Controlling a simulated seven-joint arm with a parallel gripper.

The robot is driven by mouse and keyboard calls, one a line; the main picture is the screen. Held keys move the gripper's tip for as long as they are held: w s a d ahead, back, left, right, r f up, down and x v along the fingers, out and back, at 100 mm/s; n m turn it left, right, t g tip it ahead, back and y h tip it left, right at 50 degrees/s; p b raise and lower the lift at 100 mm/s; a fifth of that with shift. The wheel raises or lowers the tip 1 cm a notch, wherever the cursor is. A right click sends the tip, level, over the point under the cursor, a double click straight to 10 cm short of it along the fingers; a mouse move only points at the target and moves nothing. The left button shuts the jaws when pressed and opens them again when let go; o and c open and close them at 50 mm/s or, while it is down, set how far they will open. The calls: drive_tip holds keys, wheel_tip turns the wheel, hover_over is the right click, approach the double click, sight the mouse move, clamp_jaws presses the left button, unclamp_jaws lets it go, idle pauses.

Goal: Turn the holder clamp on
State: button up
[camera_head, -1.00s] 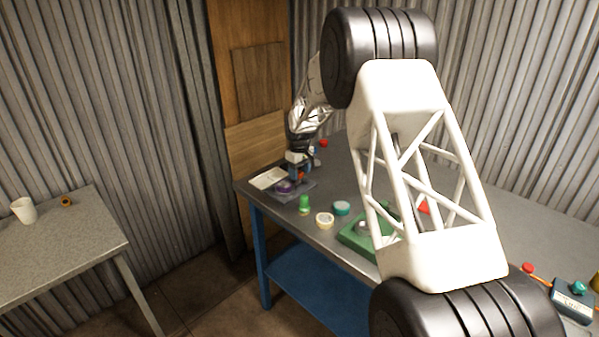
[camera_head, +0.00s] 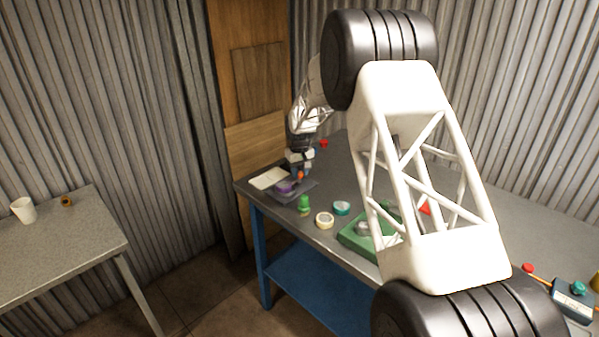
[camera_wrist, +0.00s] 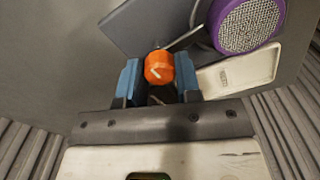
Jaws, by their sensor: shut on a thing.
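My gripper is shut on the knob. In the head view my gripper (camera_head: 298,172) is low over the far left end of the workbench, at a dark grey base plate (camera_head: 312,184). The orange knob shows there as a small spot (camera_head: 301,175). A purple round part with a mesh face (camera_wrist: 248,25) is to the right of the knob in the wrist view. The fingers partly hide the knob's mount.
A cream tray (camera_wrist: 238,72) lies close to the right finger. On the workbench (camera_head: 345,165) are a green object (camera_head: 304,203), a tape roll (camera_head: 324,220), a teal roll (camera_head: 341,208) and a green box (camera_head: 356,238). A side table (camera_head: 60,245) holds a white cup (camera_head: 24,209).

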drive_tip(key=shift+m, duration=0.8)
drive_tip(key=o, duration=0.9)
drive_tip(key=shift+r, duration=3.9)
